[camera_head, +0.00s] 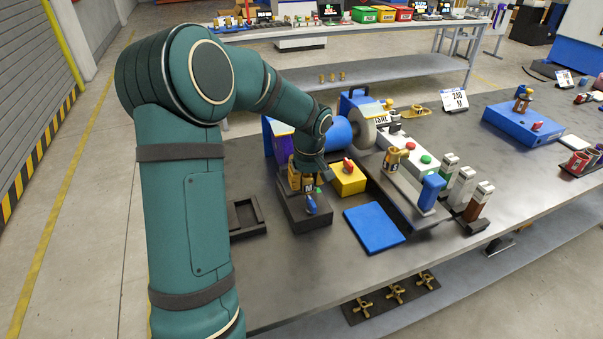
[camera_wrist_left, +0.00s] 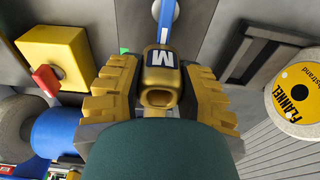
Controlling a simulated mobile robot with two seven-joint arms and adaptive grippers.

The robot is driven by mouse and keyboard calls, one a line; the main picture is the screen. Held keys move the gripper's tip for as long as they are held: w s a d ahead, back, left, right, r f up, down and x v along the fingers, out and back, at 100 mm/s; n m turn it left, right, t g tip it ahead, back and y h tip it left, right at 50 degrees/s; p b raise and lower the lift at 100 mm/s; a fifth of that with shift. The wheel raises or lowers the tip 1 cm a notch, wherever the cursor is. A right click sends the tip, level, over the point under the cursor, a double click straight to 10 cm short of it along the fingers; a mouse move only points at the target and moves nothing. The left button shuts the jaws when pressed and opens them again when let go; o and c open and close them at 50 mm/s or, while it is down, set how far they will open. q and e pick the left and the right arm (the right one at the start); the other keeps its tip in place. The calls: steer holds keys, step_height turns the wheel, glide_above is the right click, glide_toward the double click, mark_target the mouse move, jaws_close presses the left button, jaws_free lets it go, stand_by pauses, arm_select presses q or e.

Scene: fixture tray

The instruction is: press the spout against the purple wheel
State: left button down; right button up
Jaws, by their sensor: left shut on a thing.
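My left gripper (camera_head: 302,176) is shut on the brass spout (camera_head: 308,184). In the left wrist view the spout (camera_wrist_left: 161,80) sits between the yellow stepped fingers, its open mouth toward the camera and a white M label on it. The spout is low over or on a dark block (camera_head: 297,217); I cannot tell whether it touches. A purple part (camera_head: 283,148), likely the purple wheel, shows at the left end of the blue motor (camera_head: 338,134), just behind my gripper. It is partly hidden by my wrist and apart from the spout. My right gripper is not in view.
A yellow box with a red knob (camera_head: 348,179) stands close right of the gripper. A pale wheel (camera_head: 376,108) is at the motor's right end. A blue plate (camera_head: 374,228) lies in front. A dark tray (camera_head: 232,214) and a yellow FLANNEL disc (camera_wrist_left: 303,92) are on the other side.

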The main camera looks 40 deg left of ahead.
arm_select(q)
steer(key=shift+w+a+r, duration=0.15)
steer(key=shift+w+a, duration=0.25)
steer(key=shift+a, duration=0.4)
stand_by(1.4)
steer(key=shift+p, duration=0.65)
stand_by(5.2)
